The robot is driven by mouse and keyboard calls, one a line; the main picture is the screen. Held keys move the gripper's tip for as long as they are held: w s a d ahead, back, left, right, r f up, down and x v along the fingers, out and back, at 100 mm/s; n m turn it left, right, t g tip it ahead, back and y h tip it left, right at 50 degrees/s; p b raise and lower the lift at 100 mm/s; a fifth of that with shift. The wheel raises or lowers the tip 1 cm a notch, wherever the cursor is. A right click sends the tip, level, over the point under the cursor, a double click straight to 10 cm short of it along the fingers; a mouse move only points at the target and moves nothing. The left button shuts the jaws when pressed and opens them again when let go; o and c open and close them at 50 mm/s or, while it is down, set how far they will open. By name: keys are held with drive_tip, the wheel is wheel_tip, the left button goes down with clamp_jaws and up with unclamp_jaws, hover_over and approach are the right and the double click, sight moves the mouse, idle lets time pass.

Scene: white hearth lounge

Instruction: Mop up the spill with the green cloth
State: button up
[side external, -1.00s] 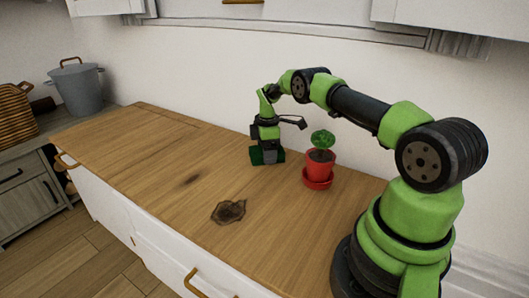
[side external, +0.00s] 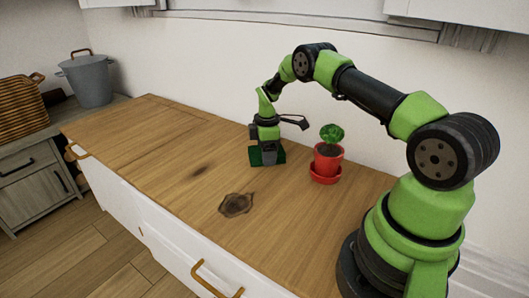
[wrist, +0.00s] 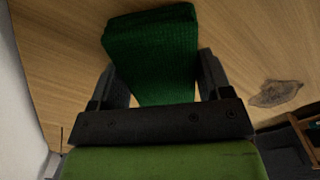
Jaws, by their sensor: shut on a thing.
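The green cloth (side external: 255,158) is a dark green folded block between the jaws of my gripper (side external: 268,153), at the far side of the wooden counter top. In the wrist view the cloth (wrist: 150,45) fills the space between both fingers of my gripper (wrist: 160,82) and sticks out beyond them. Whether its underside touches the wood is hard to tell. The spill (side external: 236,204) is a dark brown blot with a darker rim near the counter's front edge, left of and nearer than my gripper. The spill also shows at the right of the wrist view (wrist: 276,93).
A red pot with a green plant (side external: 328,160) stands on a red saucer close to the right of my gripper. A fainter dark mark (side external: 199,171) lies on the wood left of the spill. The counter's left part (side external: 135,135) is bare. A white wall runs behind.

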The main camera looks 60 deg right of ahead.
drive_tip(key=shift+d, duration=2.5)
drive_tip(key=shift+a, duration=3.7)
drive_tip(key=d, duration=0.7)
drive_tip(key=shift+d, duration=0.15)
drive_tip(key=shift+r, duration=4.05)
drive_tip(key=shift+f, duration=0.15)
